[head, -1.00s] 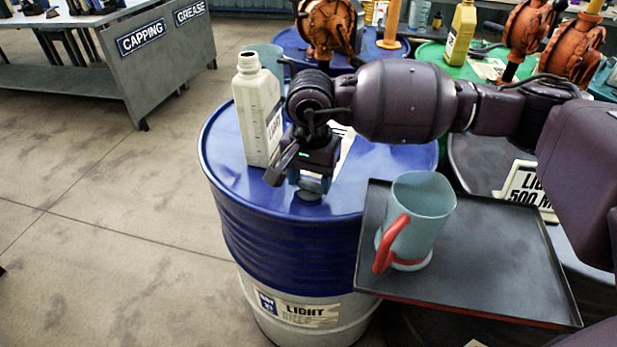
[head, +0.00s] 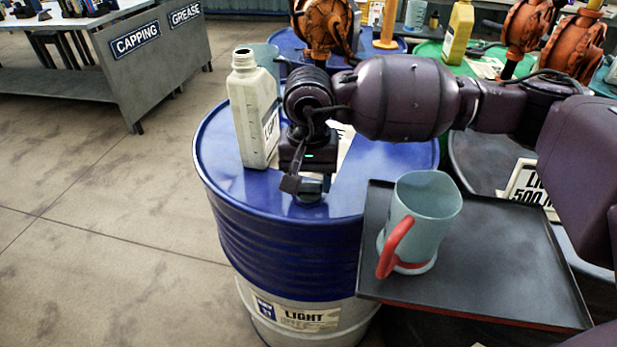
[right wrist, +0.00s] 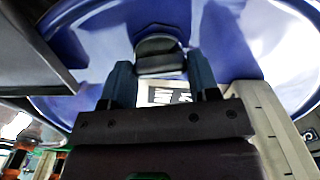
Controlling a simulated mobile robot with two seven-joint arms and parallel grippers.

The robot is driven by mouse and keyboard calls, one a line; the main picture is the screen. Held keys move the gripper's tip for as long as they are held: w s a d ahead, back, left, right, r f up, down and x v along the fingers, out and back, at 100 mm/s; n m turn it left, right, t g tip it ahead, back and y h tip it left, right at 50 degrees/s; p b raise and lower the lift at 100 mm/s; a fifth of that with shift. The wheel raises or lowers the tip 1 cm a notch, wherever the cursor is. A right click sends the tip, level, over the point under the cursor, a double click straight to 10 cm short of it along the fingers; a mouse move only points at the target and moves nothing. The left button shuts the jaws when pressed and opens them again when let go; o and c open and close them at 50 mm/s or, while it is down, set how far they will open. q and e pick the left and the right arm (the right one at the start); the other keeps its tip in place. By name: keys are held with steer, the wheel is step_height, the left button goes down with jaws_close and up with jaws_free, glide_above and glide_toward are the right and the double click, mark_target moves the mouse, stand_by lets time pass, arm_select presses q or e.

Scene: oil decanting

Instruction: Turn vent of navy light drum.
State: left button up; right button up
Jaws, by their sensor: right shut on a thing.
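The navy drum (head: 255,205) with a pale lower band and a "LIGHT" label stands in the middle of the head view. Its vent (head: 308,197) is a small dark cap on the near part of the top. The vent also shows in the right wrist view (right wrist: 160,57), between the two blue-grey fingers. My right gripper (head: 310,186) points down at the drum top and is shut on the vent. The gripper body hides part of the vent in the head view. My left gripper is in neither view.
A pale bottle (head: 252,115) stands on the drum top, close left of my right gripper. A blue-grey jug (head: 425,215) with a red handle stands on a dark tray (head: 490,285) to the right. Orange pumps (head: 322,28) stand behind. Floor at left is clear.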

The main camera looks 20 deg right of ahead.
mark_target(309, 182)
steer(key=o, duration=0.9)
step_height(309, 182, up, 11)
steer(key=shift+f+p, duration=0.1)
steer(key=shift+p, duration=0.65)
